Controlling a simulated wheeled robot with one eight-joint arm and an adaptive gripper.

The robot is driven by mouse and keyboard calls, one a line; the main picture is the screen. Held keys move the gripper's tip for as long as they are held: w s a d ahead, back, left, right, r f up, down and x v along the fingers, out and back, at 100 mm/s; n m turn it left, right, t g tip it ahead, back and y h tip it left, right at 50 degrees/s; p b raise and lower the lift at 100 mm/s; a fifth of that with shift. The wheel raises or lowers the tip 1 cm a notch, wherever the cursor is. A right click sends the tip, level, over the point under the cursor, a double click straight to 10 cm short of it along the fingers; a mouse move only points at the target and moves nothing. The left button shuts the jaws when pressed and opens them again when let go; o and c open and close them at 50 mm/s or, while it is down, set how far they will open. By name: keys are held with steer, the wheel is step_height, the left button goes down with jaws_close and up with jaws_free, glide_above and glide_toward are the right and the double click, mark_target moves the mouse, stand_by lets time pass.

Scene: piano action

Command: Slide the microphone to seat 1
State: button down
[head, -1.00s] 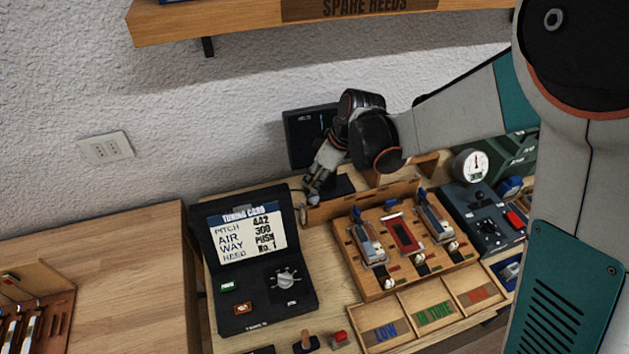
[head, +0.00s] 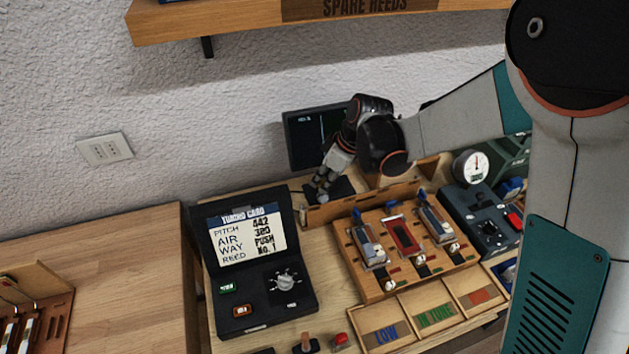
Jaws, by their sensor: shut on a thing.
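My gripper (head: 321,190) points down at the left end of a wooden rail (head: 365,205) behind the reed block. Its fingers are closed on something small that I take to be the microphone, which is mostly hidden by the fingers. The reed block (head: 392,268) carries several reeds in seats; I cannot read which seat is number 1. The tuning card (head: 252,233) on the black case shows pitch, air, way and reed lines, the last reading No. 1.
A dark screen (head: 303,150) stands behind my gripper. A gauge (head: 470,166) and a dark control box (head: 488,222) are at the right. A sorting tray (head: 408,338) lies in front. A shelf (head: 240,22) hangs above. The left bench (head: 120,250) is largely clear.

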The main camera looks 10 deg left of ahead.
steer(key=w+d, duration=0.3)
steer(key=d, duration=0.4)
steer(key=shift+w+b, duration=0.25)
steer(key=shift+b, duration=0.05)
steer(key=c, duration=1.7)
jaws_free()
steer(key=v, duration=1.2)
